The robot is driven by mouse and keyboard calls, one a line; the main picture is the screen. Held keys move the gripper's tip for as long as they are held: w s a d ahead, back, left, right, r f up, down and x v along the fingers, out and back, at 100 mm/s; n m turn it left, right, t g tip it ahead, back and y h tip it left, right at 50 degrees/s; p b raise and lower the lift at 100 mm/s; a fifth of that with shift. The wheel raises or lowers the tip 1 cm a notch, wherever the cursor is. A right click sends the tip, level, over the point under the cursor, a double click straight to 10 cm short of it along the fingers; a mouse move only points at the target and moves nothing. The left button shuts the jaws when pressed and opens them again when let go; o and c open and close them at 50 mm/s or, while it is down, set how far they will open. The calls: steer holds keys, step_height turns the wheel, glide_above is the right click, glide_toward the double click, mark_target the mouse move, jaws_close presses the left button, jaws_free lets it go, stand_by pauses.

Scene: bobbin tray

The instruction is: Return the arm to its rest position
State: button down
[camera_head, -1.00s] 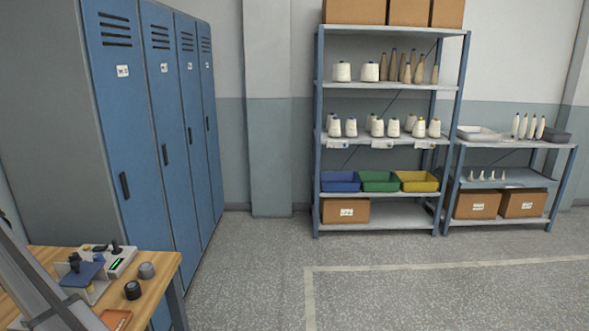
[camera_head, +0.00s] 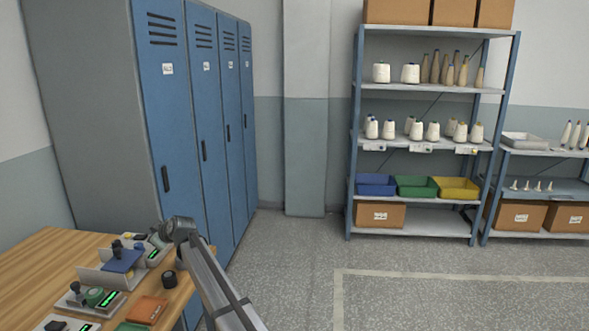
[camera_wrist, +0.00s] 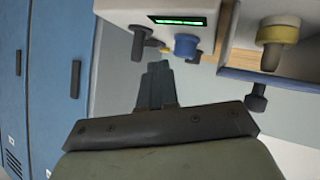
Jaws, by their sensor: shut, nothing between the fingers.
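My gripper (camera_wrist: 156,84) is shut and empty in the wrist view, its dark fingers together near the middle of the picture. In the head view my arm rises from the bottom edge to a grey joint at the right side of the wooden bench. I cannot make out the fingers in that view. In the wrist view a pale device with a green display (camera_wrist: 180,20) and a blue knob (camera_wrist: 186,45) lie just past the fingertips; I cannot tell the exact gap.
A shelf rack (camera_head: 430,90) stands at the back right. Open floor (camera_head: 290,265) lies between.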

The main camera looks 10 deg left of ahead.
steer(key=w+d+f+m+t, duration=0.1)
steer(key=w+d+f+t, duration=0.2)
steer(key=d, duration=0.7)
steer(key=w+d+f+t, duration=0.2)
steer(key=w+d+f, duration=0.2)
steer(key=d, duration=0.5)
steer(key=s+d+f+m+g+h, duration=0.2)
steer(key=s+d+f, duration=0.3)
steer(key=d+f, duration=0.5)
steer(key=s+d+f+m+g+h, duration=0.2)
steer(key=s+d+f, duration=0.2)
steer(key=d+f, duration=0.6)
steer(key=s+d+f+m+g+h, duration=0.2)
steer(key=s+d+f, duration=0.4)
steer(key=f, duration=0.7)
steer(key=s+d+f+m+g+h, duration=0.25)
steer(key=s+d+f, duration=0.35)
steer(key=s+d, duration=0.35)
steer(key=s+d+f+m+g+h, duration=0.1)
steer(key=s+d+f+m+g, duration=0.15)
steer(key=s+d+f, duration=0.65)
steer(key=s+d+m+g, duration=0.2)
steer(key=s+d, duration=0.3)
steer(key=s, duration=0.8)
steer(key=s+d+m+g+h, duration=0.1)
steer(key=s+d+g, duration=0.3)
steer(key=s, duration=0.9)
steer(key=shift+s+d+r+m, duration=0.3)
steer(key=shift+d+m, duration=0.4)
steer(key=shift+m, duration=0.2)
